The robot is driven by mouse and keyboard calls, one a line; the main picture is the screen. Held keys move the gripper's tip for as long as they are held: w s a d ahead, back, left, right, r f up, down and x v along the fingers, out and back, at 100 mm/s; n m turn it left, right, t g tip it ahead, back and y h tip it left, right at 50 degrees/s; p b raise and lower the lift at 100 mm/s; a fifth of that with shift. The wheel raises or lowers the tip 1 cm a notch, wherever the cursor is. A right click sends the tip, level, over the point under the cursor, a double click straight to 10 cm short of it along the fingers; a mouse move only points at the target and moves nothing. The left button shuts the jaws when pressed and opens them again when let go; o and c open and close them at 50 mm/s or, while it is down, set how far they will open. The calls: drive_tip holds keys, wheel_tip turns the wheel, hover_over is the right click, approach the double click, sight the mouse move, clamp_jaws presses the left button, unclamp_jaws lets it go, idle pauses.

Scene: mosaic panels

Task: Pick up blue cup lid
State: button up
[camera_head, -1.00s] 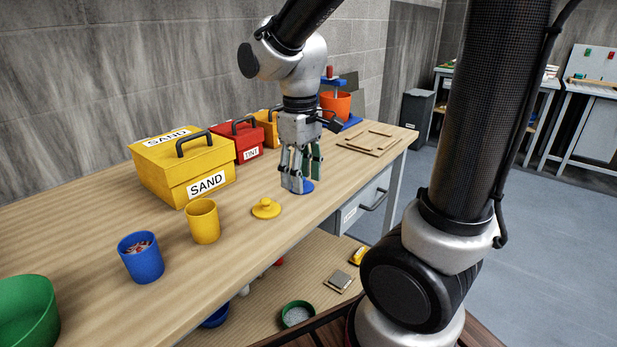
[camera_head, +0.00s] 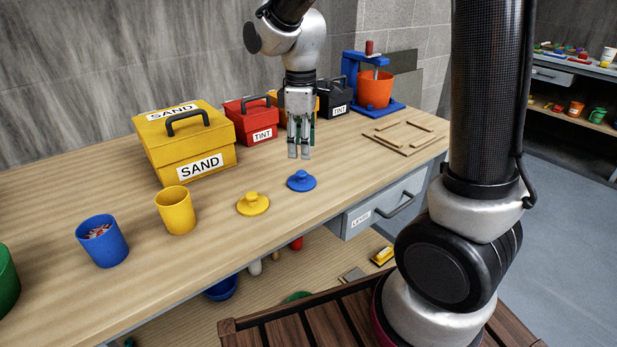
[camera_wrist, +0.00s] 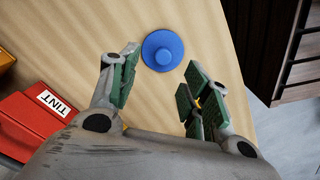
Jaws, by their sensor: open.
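The blue cup lid (camera_head: 301,181), a round disc with a knob on top, lies flat on the wooden workbench (camera_head: 330,180). In the wrist view the blue lid (camera_wrist: 162,50) shows whole, just beyond the gap between my fingertips. My gripper (camera_head: 299,155) points down above the bench, behind the lid in the head view. Its fingers are apart and hold nothing; the green finger pads show in the wrist view (camera_wrist: 158,80). The fingers are not touching the lid.
A yellow lid (camera_head: 252,204) lies left of the blue one, with a yellow cup (camera_head: 175,210) and a blue cup (camera_head: 102,242) farther left. A yellow SAND box (camera_head: 185,145) and red TINT box (camera_head: 250,121) stand behind. Bare bench surrounds the blue lid.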

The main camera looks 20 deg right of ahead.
sight(302, 172)
drive_tip(key=shift+a+f+n, duration=0.1)
drive_tip(key=shift+n, duration=0.2)
drive_tip(key=f, duration=0.7)
drive_tip(key=shift+s+f, duration=0.25)
drive_tip(key=shift+f, duration=0.1)
drive_tip(key=c, duration=0.8)
